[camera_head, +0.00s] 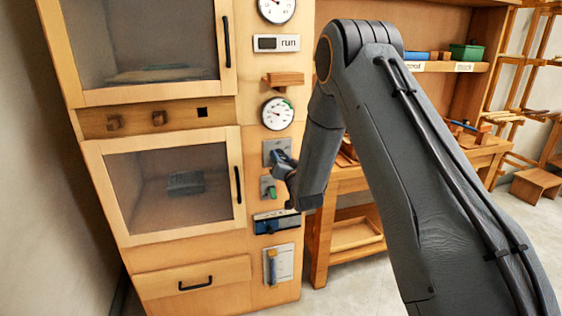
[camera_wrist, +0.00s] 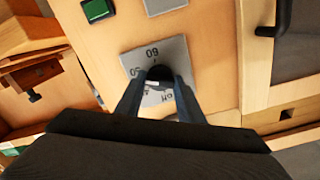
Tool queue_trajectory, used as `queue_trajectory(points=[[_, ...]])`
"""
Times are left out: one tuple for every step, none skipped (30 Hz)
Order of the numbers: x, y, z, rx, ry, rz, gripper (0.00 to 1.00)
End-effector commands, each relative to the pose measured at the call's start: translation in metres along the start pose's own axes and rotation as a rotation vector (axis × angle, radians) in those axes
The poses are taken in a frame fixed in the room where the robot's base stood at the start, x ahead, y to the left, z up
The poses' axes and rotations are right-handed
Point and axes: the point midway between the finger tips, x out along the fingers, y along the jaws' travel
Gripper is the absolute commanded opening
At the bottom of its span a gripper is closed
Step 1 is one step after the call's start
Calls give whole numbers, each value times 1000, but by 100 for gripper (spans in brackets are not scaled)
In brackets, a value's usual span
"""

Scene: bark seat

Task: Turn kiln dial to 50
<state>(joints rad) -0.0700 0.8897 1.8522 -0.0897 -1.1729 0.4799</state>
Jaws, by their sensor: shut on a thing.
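The dial's grey plate (camera_head: 270,146) is on the wooden panel right of the lower glass door; my gripper (camera_head: 279,158) covers part of it. In the wrist view the plate (camera_wrist: 178,48) shows an upside-down "60" at its top edge, a partly covered number at its left and "off" lower down. The dark dial knob (camera_wrist: 159,74) sits between the fingertips of my gripper (camera_wrist: 158,82), which is shut on it. The knob's pointer is too covered to read.
Below the dial are a small plate with a green switch (camera_head: 268,188) and a blue-and-black unit (camera_head: 277,222). A gauge (camera_head: 278,113) and a small wooden ledge (camera_head: 285,79) are above. The lower door's black handle (camera_head: 239,185) is close by on the left. A wooden workbench (camera_head: 345,183) stands right.

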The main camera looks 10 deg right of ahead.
Motion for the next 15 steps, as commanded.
queue_trajectory(points=[[0,1,1,17,-1,1,12],[0,1,1,27,-1,1,12],[0,1,1,39,-1,1,12],[0,1,1,46,-1,1,12],[0,1,1,53,-1,1,12],[0,1,1,62,-1,1,12],[0,1,1,66,-1,1,12],[0,1,1,70,-1,1,12],[0,1,1,73,-1,1,12],[0,1,1,76,-1,1,12],[0,1,1,77,-1,2,12],[0,1,1,79,-1,2,12],[0,1,1,80,-1,2,12],[0,1,1,80,-1,2,12],[0,1,1,80,-1,2,12]])
